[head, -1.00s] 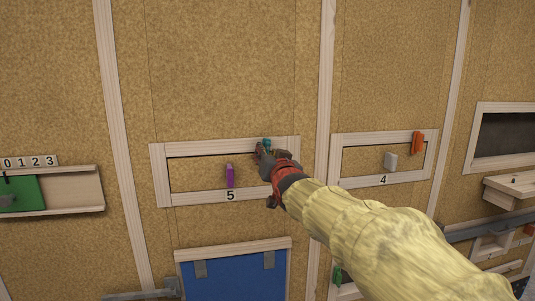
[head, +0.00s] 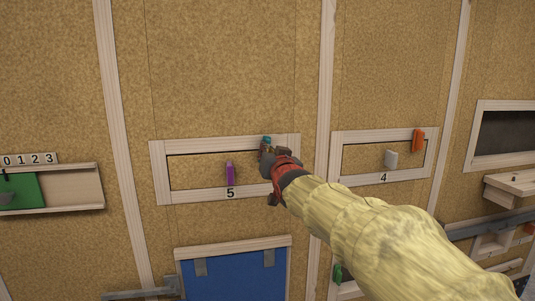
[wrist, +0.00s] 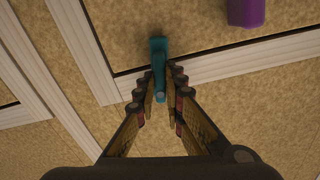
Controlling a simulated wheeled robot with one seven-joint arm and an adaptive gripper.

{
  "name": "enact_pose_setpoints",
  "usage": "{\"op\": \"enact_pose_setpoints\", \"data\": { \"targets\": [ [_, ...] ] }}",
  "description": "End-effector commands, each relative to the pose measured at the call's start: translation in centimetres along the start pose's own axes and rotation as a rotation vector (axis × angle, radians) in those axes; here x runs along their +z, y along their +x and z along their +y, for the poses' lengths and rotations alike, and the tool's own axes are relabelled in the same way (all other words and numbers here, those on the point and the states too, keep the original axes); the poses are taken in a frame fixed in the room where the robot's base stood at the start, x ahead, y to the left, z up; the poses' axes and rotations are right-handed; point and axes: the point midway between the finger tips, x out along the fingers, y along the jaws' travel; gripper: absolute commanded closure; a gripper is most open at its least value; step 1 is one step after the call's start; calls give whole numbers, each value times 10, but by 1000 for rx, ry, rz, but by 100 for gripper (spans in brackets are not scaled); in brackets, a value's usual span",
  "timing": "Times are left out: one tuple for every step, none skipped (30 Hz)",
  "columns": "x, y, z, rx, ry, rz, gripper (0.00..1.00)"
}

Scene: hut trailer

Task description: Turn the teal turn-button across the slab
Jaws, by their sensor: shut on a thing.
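The teal turn-button (head: 266,140) is on the top rail of the wooden frame numbered 5, near its right end. My gripper (head: 267,153) reaches up to it from the lower right and hides its lower part. In the wrist view the teal turn-button (wrist: 158,55) stands between the two fingers of my gripper (wrist: 162,88), which are shut on it. There it runs lengthwise across the dark gap between rail and slab. The slab (head: 200,172) fills the frame and bears a purple handle (head: 230,173), also in the wrist view (wrist: 245,10).
Frame 4 (head: 340,156) on the right has a grey handle (head: 391,158) and an orange turn-button (head: 418,140). A blue panel (head: 235,273) is below, a green slider (head: 22,194) at left. The wall above is bare.

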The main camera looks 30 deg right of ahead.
Motion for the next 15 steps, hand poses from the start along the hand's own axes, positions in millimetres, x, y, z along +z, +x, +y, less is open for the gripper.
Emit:
{"op": "enact_pose_setpoints", "data": {
  "targets": [
    [3,0,1,-1,-23,4,100],
    [4,0,2,-1,-39,4,100],
    [4,0,2,0,-65,3,100],
    [5,0,2,-1,-84,3,100],
    [4,0,3,-1,-103,3,100],
    [5,0,3,0,-129,2,100],
    [5,0,3,0,-148,2,100],
    [4,0,3,-1,-167,2,100],
    [3,0,4,0,-188,2,100],
    [3,0,4,0,-201,2,100],
    [3,0,4,0,-212,1,100],
    [2,0,4,0,-223,0,100],
    [2,0,4,0,-228,0,100],
    [1,0,4,0,-232,0,100],
    [1,0,4,0,-234,0,100]
  ]
}}
